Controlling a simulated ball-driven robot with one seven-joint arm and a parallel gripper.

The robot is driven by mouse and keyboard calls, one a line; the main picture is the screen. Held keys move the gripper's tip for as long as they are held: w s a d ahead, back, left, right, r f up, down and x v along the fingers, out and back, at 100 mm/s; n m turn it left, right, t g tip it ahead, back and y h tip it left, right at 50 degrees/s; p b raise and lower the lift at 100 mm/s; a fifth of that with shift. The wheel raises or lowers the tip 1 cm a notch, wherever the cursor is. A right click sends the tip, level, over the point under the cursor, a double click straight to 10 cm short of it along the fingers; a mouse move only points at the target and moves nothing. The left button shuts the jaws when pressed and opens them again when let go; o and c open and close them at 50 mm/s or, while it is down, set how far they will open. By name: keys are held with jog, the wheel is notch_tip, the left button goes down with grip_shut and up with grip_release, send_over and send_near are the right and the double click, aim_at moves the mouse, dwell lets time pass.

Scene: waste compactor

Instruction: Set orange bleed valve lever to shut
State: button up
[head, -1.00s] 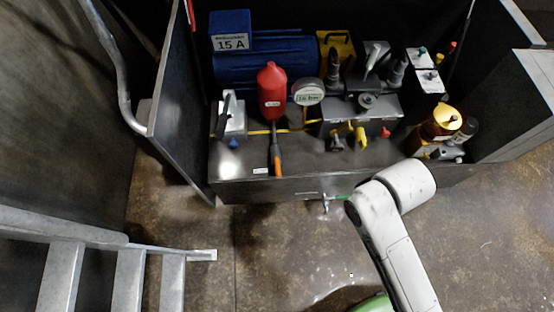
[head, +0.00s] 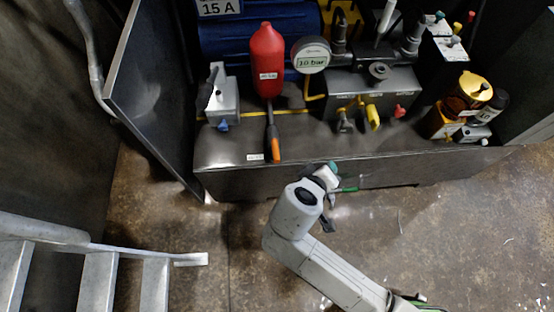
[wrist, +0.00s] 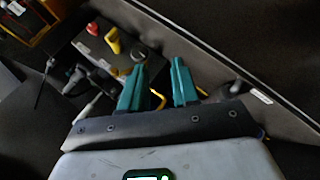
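The orange bleed valve lever (head: 275,148) has a dark stem and an orange end. It points toward the front edge of the black cabinet top, below the red bottle-shaped vessel (head: 267,62). I cannot clearly make the lever out in the wrist view. My gripper (head: 338,178) is in front of the cabinet's front edge, right of the lever and apart from it. In the wrist view its two teal fingers (wrist: 160,66) are spread with nothing between them.
A grey box with a black lever (head: 222,98) stands left of the vessel. A block with yellow (head: 373,117) and red (head: 399,111) handles is to the right. An open door panel (head: 150,95) bounds the left side.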

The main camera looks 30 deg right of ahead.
jog(key=w+a+f+n+t+h+b, duration=0.1)
jog(key=w+a+f+t+h+b, duration=0.15)
jog(key=w+a+f+b, duration=0.2)
jog(key=n+t+b, duration=0.2)
jog(key=t+b, duration=0.1)
jog(key=t, duration=0.2)
send_near(277, 150)
jog(key=shift+y, duration=0.35)
jog(key=x, duration=0.3)
jog(key=b+x, duration=0.1)
jog(key=x, duration=0.3)
jog(key=b+x, duration=0.1)
jog(key=x, duration=0.3)
jog(key=shift+s+f, duration=0.15)
jog(key=shift+f, duration=0.2)
grip_shut()
